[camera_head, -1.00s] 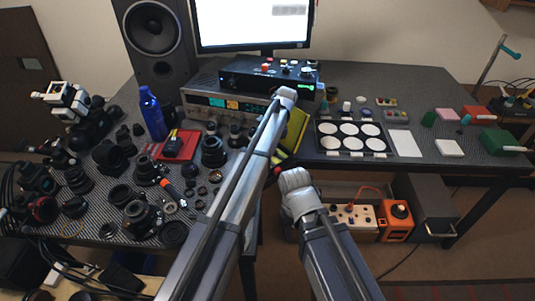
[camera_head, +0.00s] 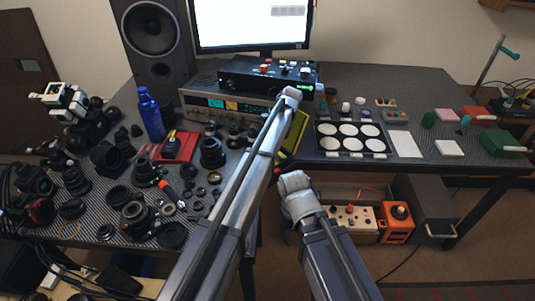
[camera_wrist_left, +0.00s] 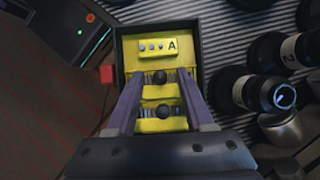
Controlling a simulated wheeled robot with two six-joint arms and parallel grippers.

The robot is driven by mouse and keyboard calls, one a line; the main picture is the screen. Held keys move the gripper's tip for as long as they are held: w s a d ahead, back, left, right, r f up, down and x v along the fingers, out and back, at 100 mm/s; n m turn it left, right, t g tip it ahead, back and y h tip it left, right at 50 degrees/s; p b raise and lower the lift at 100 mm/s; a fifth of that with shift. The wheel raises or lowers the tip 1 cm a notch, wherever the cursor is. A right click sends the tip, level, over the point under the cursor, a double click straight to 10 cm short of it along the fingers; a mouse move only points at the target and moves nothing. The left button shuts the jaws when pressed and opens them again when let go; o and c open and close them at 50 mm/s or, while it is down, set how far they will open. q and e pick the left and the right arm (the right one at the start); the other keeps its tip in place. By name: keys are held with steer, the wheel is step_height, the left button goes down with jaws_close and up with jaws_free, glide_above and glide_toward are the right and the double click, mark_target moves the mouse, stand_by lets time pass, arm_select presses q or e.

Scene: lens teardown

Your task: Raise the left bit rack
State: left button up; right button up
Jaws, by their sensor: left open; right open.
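The yellow rack (camera_wrist_left: 160,62) marked "A" sits in a dark-walled holder in the left wrist view. Two dark round knobs stand on its lower yellow bars. My left gripper (camera_wrist_left: 160,82) is open, with one finger along each side of the rack; I cannot tell whether they touch it. In the head view a yellow piece (camera_head: 295,132) shows at the table's front edge, partly behind my left arm. The left fingers are hidden there. My right gripper (camera_head: 295,182) is in front of the table edge; its fingers are hard to make out, and nothing shows held in it.
Many lens parts (camera_head: 135,213) crowd the table's left side, with a blue bottle (camera_head: 151,115) and red tray (camera_head: 176,147). A tray of white discs (camera_head: 350,137) lies to the right. Below are a power strip (camera_head: 352,218) and orange box (camera_head: 398,222). A small red block (camera_wrist_left: 106,73) is beside the holder.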

arm_select(q)
steer(key=shift+r, duration=0.15)
steer(key=p+v, duration=0.7)
steer(key=shift+w+d+r, duration=0.1)
steer(key=shift+d+r, duration=0.05)
steer(key=shift+r, duration=0.15)
steer(key=shift+f, duration=0.1)
